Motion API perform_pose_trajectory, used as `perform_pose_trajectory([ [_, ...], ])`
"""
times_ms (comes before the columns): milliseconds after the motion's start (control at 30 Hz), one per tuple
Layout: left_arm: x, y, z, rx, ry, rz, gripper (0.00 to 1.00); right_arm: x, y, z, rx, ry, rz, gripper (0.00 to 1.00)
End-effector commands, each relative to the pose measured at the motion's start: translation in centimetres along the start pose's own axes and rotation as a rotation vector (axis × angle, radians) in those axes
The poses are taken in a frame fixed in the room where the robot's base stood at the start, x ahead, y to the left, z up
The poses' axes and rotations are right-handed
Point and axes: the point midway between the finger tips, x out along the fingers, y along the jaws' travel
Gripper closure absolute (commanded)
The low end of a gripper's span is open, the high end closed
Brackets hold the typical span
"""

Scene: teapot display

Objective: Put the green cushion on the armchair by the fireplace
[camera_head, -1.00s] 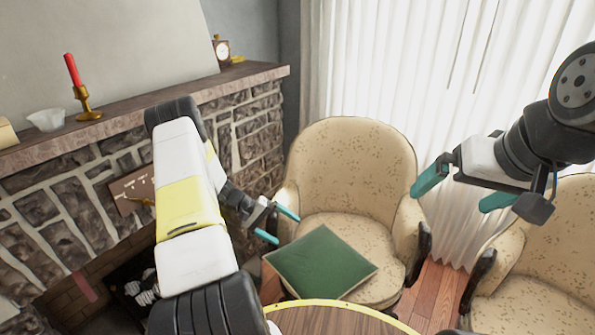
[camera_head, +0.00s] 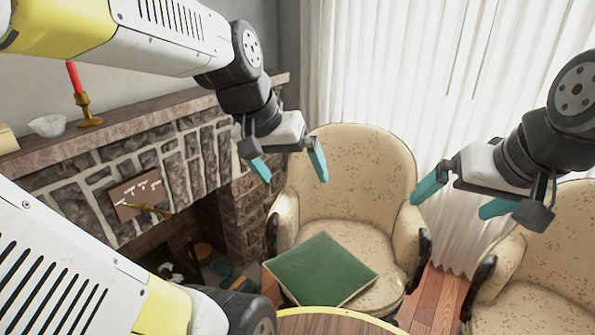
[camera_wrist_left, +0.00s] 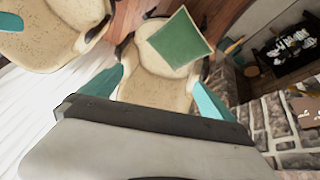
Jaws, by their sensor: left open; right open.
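The green cushion (camera_head: 320,268) lies on the seat of the cream patterned armchair (camera_head: 352,170) beside the stone fireplace (camera_head: 160,175). Its front corner reaches toward the seat's front edge. In the left wrist view the cushion (camera_wrist_left: 180,40) shows on the same armchair's seat (camera_wrist_left: 150,92). My left gripper (camera_head: 290,174) is open and empty, above and apart from the cushion, in front of the chair's backrest. Its teal fingers (camera_wrist_left: 160,90) frame the chair in the wrist view. My right gripper (camera_head: 458,200) is open and empty, right of that armchair.
A second cream armchair (camera_head: 545,255) stands at the right. A round wooden table (camera_head: 335,325) with a yellow rim is at the bottom. The mantel (camera_head: 150,122) holds a red candle (camera_head: 74,77) and a white bowl (camera_head: 47,125). White curtains (camera_head: 400,60) hang behind.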

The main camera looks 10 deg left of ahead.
Motion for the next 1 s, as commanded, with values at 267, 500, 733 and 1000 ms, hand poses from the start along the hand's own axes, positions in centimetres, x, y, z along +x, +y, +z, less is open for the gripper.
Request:
perform_pose_trajectory([
  [267, -2.5, 0.5, 3.4, 0.034, 0.113, -0.034, 0.00, 0.0, 0.0, 0.0, 0.000, 0.000, 0.000, 0.00],
  [500, -2.6, 0.5, 3.6, 0.033, 0.118, -0.036, 0.00, 0.0, 0.0, 0.0, 0.000, 0.000, 0.000, 0.00],
  [733, -2.6, 0.5, 3.5, 0.033, 0.118, -0.036, 0.00, 0.0, 0.0, 0.0, 0.000, 0.000, 0.000, 0.00],
  [1000, -2.6, 0.5, 3.5, 0.033, 0.118, -0.036, 0.00, 0.0, 0.0, 0.0, 0.000, 0.000, 0.000, 0.00],
])
